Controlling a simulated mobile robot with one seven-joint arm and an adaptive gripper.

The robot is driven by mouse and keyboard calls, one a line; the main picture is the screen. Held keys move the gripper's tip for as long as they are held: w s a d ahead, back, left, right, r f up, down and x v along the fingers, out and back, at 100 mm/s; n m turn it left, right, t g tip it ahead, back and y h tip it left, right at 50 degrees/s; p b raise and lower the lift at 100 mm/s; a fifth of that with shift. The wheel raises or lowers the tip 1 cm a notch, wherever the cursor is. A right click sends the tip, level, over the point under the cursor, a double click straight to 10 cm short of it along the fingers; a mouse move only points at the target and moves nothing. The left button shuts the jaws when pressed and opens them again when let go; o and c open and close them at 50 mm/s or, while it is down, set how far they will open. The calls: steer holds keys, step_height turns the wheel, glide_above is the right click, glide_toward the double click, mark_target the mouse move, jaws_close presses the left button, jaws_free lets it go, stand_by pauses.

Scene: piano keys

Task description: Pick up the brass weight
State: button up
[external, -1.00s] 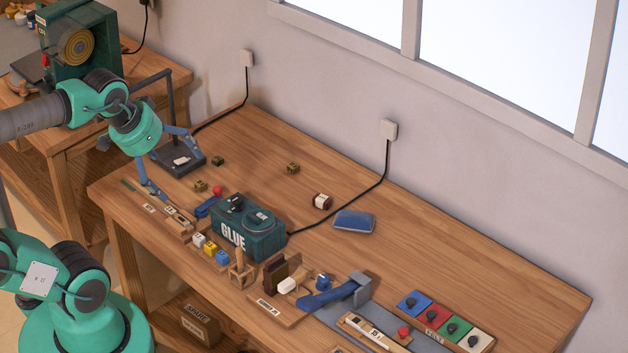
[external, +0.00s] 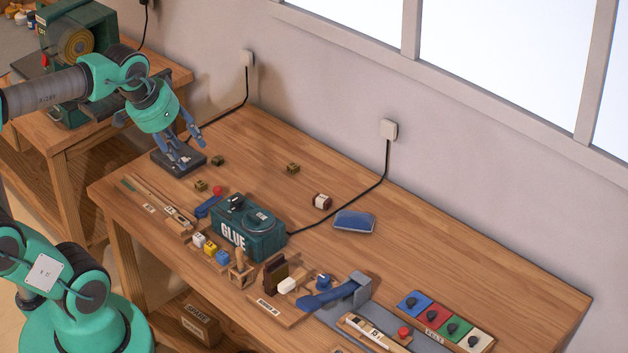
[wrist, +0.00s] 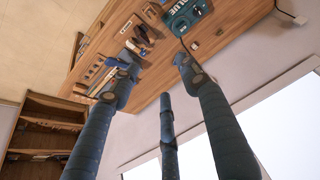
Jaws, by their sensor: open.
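Several small brass-coloured blocks lie on the workbench in the external view: one (external: 217,161) right of the dark plate, one (external: 201,186) nearer the front edge, and one (external: 293,168) farther right. I cannot tell which is the brass weight. My gripper (external: 194,158) is open over the dark plate, left of the nearest block, with its fingers pointing down. No object shows held between them.
The dark plate (external: 161,163) lies under my fingers. The green GLUE box (external: 262,241) and a red knob (external: 217,190) stand toward the front. The bench's back right is clear.

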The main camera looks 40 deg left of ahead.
steer(key=w+a+r, duration=0.2)
steer(key=w+r, duration=0.1)
steer(key=w, duration=0.7)
steer(key=g+b, duration=0.4)
steer(key=g, duration=0.1)
glide_above(294, 164)
step_height(294, 164, down, 39)
steer(key=shift+d+f+m, duration=0.1)
steer(key=shift+m, duration=0.2)
steer(key=shift+f+b, duration=1)
steer(key=shift+f, duration=3.3)
